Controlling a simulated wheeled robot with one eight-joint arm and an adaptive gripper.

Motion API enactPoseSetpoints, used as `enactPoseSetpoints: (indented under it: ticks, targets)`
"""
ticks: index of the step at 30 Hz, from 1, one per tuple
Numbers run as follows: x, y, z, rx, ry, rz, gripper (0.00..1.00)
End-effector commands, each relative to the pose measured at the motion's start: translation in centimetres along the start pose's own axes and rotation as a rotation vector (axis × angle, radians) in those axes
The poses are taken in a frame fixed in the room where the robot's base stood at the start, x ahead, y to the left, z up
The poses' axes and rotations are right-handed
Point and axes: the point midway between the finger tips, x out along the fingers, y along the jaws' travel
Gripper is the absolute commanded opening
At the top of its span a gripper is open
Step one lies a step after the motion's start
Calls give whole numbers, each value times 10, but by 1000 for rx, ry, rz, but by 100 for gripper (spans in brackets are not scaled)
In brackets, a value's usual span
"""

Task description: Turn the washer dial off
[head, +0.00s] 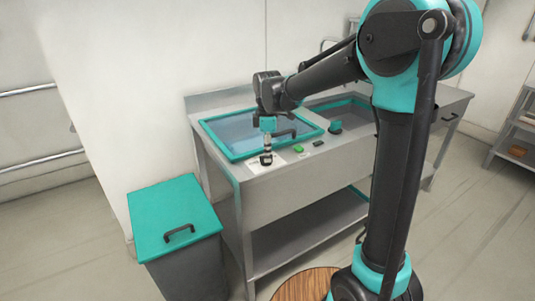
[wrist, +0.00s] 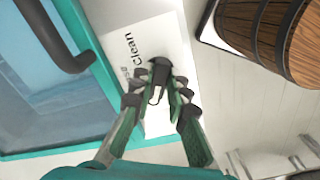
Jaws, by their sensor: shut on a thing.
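The dial is a small dark knob on a white panel marked "clean" (wrist: 125,28) at the front edge of the washer counter. In the wrist view the dark knob (wrist: 159,68) sits between my fingertips, with a pale loop-shaped mark on its face. My gripper (wrist: 157,92) is shut on it from above, a finger on each side. In the head view my gripper (head: 266,152) points straight down at the panel, left of a green button (head: 299,149). The fingers partly hide the knob. I cannot tell which setting it points to.
A teal-framed glass lid (head: 235,149) with a dark handle lies just behind the panel. A teal knob (head: 335,128) stands to the right. A teal-lidded bin (head: 165,215) stands at the left. A wooden barrel (wrist: 258,35) stands in front on the floor.

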Motion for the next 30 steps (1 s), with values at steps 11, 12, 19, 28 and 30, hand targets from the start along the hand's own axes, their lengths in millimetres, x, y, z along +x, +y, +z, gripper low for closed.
enactPoseSetpoints:
  ticks: [11, 12, 19, 28, 30]
  targets:
    - [0, 1, 0, 0, 0, 1, 34]
    - [0, 0, 0, 0, 0, 1, 36]
    - [0, 0, 0, 1, 0, 1, 36]
    - [-29, 0, 0, 1, 0, 0, 36]
    - [-43, 0, 0, 1, 0, 0, 36]
